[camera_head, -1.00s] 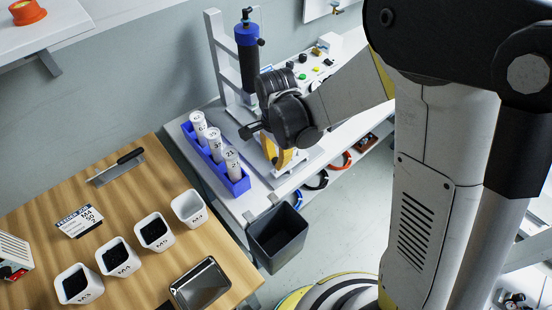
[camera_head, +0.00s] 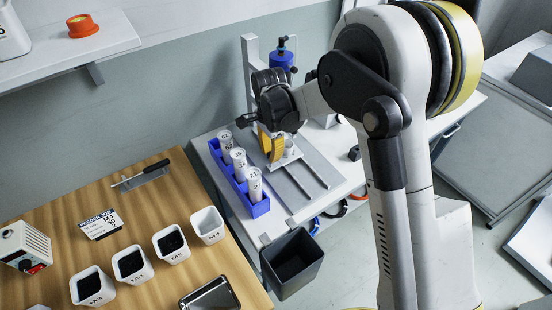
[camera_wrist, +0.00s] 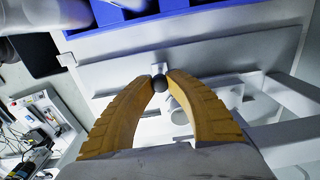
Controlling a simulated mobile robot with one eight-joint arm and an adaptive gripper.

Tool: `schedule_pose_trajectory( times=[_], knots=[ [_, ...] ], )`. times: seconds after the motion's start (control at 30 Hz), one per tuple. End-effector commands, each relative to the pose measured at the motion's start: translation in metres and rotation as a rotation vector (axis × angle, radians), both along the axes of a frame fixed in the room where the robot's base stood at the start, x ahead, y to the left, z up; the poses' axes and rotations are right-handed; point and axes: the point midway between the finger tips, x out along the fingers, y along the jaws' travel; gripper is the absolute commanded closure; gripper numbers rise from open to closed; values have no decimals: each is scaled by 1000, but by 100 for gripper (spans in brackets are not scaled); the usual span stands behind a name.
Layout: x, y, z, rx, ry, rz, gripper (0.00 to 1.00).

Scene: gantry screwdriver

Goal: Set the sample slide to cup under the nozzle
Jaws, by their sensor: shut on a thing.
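My gripper (camera_head: 274,158) is low at the dispensing stand, in front of its upright, fingers pointing down. In the wrist view its yellow fingers (camera_wrist: 160,80) are closed on a small dark round knob (camera_wrist: 160,84). A small pale cylinder, likely the cup (camera_wrist: 178,112), shows just behind the right finger. It also seems to show right of the fingers in the head view (camera_head: 289,148). The slide rails (camera_head: 312,174) run toward the front right.
A blue rack (camera_head: 259,209) with white numbered cartridges stands close left of my gripper. A black bin (camera_head: 292,264) hangs at the bench front. The wooden table (camera_head: 75,235) holds several white cups, a card and a metal tray. The bench around the front rail ends is clear.

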Motion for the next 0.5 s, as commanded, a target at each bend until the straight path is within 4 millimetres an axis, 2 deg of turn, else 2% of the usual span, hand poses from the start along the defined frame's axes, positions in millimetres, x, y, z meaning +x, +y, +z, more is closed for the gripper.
schedule_pose_trajectory(
  times=[0.17,0.2,0.27,0.5],
  knots=[
    [0,-1,0,0,0,0,100],
    [0,-1,0,0,0,0,74],
    [0,-1,0,0,0,0,58],
    [-1,-1,0,0,0,0,58]
  ],
)
